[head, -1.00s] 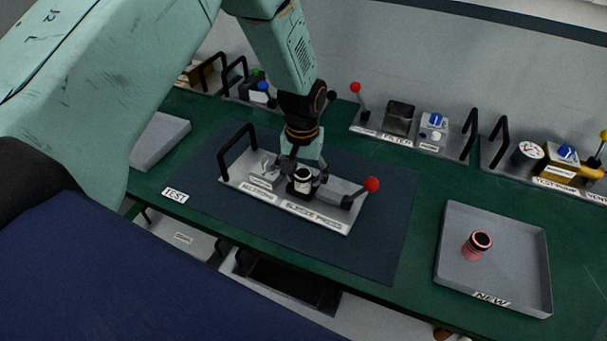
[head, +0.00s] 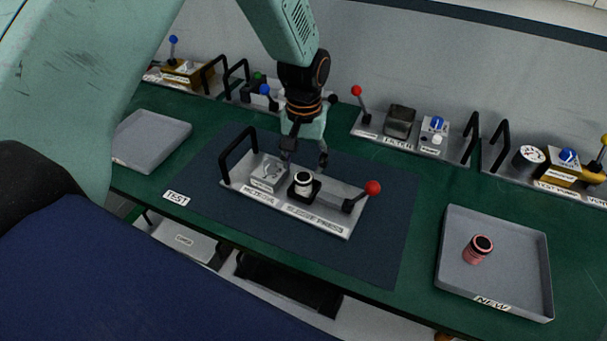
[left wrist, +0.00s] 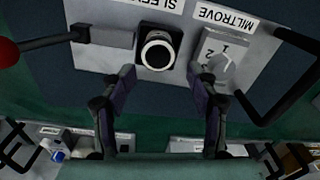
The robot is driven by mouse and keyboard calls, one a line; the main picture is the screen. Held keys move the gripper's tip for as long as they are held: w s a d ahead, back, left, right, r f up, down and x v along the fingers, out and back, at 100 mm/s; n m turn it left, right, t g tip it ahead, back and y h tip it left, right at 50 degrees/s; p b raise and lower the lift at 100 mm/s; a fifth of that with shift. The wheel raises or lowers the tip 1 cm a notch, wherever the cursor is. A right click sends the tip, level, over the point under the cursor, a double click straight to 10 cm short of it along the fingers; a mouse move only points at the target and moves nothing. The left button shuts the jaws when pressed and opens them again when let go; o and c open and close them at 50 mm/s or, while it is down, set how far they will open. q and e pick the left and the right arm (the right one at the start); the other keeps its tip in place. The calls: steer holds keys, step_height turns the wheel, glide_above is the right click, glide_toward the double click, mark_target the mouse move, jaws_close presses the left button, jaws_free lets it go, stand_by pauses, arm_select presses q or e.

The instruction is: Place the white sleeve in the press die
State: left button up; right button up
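The white sleeve (head: 303,181) stands upright in the black die of the sleeve press (head: 332,201). In the left wrist view the sleeve (left wrist: 157,53) shows as a pale ring seated in the black square die (left wrist: 172,34). My left gripper (head: 305,160) is open and empty, behind and above the die. In the left wrist view its two fingers (left wrist: 163,84) are spread wide, with the sleeve beyond their tips and apart from them. My right gripper is not in view.
The press lever has a red knob (head: 373,187). A black handle (head: 238,152) and the Miltrove block (head: 268,174) stand left of the die. A tray marked NEW (head: 493,301) holds a pink cylinder (head: 478,249). An empty grey tray (head: 150,138) lies left.

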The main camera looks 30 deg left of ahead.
mark_target(304, 174)
arm_select(q)
step_height(304, 174, up, 7)
steer(key=shift+r, duration=0.15)
steer(key=shift+s, duration=0.15)
stand_by(0.6)
stand_by(0.4)
steer(key=shift+c, duration=0.3)
stand_by(0.8)
